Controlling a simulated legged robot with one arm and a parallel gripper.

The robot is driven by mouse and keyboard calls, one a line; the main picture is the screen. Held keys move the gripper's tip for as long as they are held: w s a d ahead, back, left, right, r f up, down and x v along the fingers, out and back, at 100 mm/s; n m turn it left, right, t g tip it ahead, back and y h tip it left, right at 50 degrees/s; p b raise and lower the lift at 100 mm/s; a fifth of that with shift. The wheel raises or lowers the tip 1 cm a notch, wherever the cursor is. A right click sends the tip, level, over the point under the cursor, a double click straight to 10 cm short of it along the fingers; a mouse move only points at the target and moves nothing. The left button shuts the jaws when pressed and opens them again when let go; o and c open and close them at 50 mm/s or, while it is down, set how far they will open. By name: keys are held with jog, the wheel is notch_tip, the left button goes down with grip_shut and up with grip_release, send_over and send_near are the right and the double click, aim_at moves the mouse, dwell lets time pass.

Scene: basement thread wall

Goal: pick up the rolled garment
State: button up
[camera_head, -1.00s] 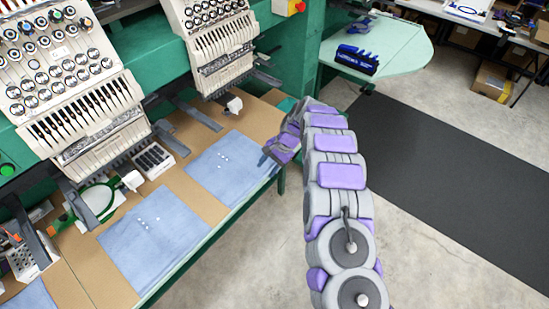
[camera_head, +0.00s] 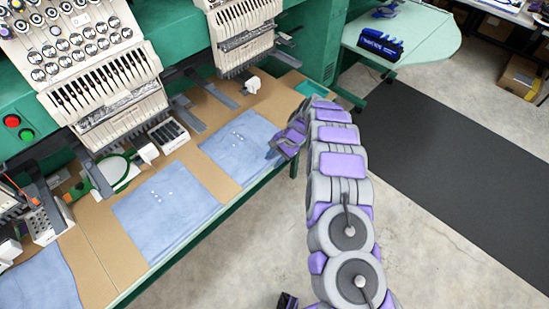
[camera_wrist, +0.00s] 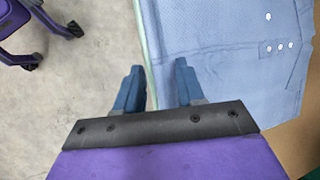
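Blue garments lie flat on the brown tabletop in the camera_head view: a far one (camera_head: 240,142), a middle one (camera_head: 166,214) and a near-left one (camera_head: 38,284). They look flat and folded; I cannot make out a rolled one. My gripper (camera_head: 274,149) hangs at the right edge of the far garment. A blue garment (camera_wrist: 215,55) with small white buttons lies below, mostly right of the fingers. Contact cannot be seen.
Embroidery machine heads (camera_head: 95,75) overhang the table's back, with a green hoop (camera_head: 112,178) below one. A pale green table (camera_head: 420,40) holding a dark blue object (camera_head: 380,44) stands at the back right. A dark mat (camera_head: 450,160) lies on open floor.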

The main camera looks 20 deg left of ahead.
jog(key=shift+d, duration=0.1)
grip_shut()
jog(key=shift+s+d+f, duration=0.15)
